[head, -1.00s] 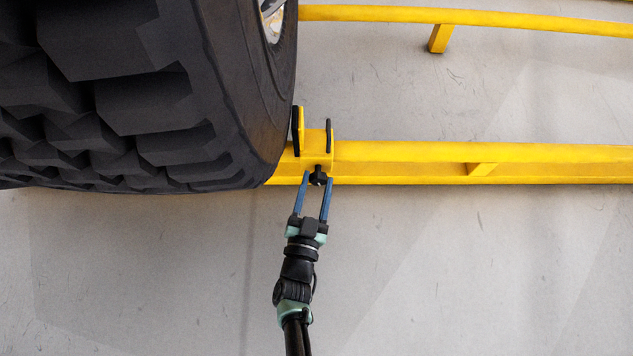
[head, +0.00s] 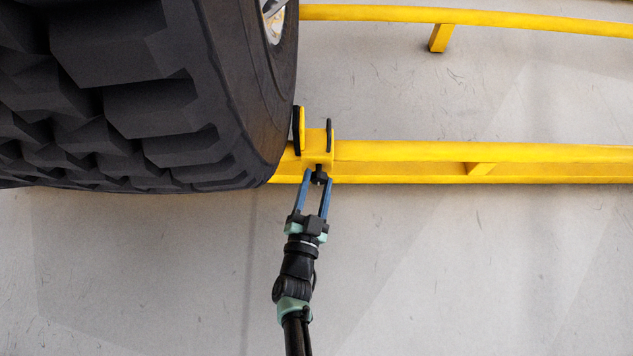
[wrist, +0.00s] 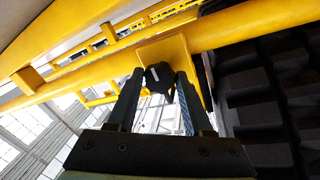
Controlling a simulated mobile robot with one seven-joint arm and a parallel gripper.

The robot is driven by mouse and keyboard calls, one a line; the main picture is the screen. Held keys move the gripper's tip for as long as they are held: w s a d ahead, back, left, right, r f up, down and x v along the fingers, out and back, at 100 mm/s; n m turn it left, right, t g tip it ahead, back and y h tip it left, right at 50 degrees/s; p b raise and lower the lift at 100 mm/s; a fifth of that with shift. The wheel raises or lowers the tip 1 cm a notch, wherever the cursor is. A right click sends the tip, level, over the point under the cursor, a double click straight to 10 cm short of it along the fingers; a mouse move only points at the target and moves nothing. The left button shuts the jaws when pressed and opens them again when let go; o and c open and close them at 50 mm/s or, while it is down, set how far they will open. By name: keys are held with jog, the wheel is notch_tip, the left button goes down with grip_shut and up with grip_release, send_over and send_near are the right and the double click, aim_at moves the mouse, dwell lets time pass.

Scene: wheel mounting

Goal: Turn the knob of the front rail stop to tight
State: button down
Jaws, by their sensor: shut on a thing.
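The front rail stop (head: 318,142) is a yellow bracket with black pads on the near yellow rail, right beside the tyre. Its black knob (head: 319,177) sticks out from the rail's near side. My gripper (head: 317,177) comes from below in the head view, its two blue fingers on either side of the knob and shut on it. In the wrist view the dark knob (wrist: 159,77), with a pale mark on its face, sits between the fingertips, and the yellow stop plate (wrist: 166,50) is behind it.
The large black tyre (head: 130,95) fills the upper left, close to the stop. The near yellow rail (head: 480,155) runs to the right, and a second yellow rail (head: 500,20) lies farther back. The grey floor (head: 480,270) in front is clear.

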jog(key=shift+c, duration=1.5)
grip_release()
jog(key=shift+s, duration=0.1)
jog(key=p+v, duration=0.5)
jog(key=v, duration=0.8)
jog(key=shift+d+f, duration=0.1)
